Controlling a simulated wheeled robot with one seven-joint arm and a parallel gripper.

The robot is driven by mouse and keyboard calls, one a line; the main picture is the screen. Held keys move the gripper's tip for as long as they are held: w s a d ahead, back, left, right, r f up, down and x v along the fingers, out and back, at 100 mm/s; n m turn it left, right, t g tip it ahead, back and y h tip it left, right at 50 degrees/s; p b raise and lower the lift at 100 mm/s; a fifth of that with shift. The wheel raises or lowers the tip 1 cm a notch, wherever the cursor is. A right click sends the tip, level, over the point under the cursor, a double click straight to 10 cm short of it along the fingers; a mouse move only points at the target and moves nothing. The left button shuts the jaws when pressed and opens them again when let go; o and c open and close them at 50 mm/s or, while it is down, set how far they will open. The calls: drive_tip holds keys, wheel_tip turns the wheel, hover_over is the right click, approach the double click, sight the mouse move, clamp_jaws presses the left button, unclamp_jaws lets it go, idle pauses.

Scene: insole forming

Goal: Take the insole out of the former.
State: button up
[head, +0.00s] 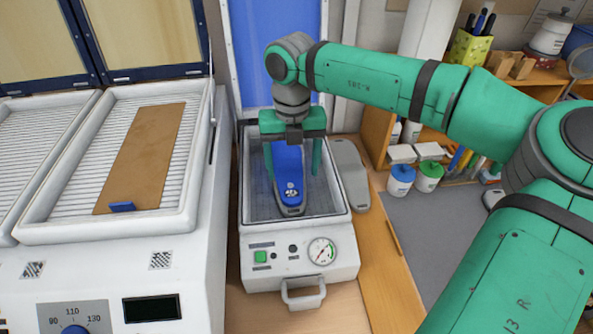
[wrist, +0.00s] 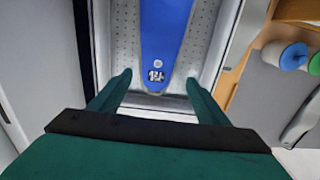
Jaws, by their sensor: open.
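The blue insole (head: 290,185) lies lengthwise in the recessed bed of the former (head: 300,250), a white box with a gauge, a green button and a front handle. My gripper (head: 293,178) is open and points down over the insole, one green finger on each side of it in the head view. In the wrist view the insole (wrist: 164,40) runs ahead of the open fingers, its rounded end with a printed mark just beyond my gripper (wrist: 155,88). The fingers look apart from the insole. Part of the insole is hidden behind my gripper in the head view.
The former's blue lid (head: 275,50) stands open behind the bed. A heater with a brown board (head: 145,155) on its slatted bed stands at left. A grey rounded piece (head: 350,175) lies right of the former. Shelves and jars (head: 402,178) are further right.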

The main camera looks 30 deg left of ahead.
sight(292, 191)
drive_tip(key=shift+s+a+f, duration=0.3)
drive_tip(key=shift+a+f, duration=0.05)
drive_tip(key=shift+f, duration=0.15)
drive_tip(key=f, duration=0.2)
drive_tip(key=d+f, duration=0.1)
drive_tip(key=f, duration=0.1)
drive_tip(key=shift+s+f, duration=0.2)
drive_tip(key=shift+f, duration=0.15)
drive_tip(key=c, duration=1.1)
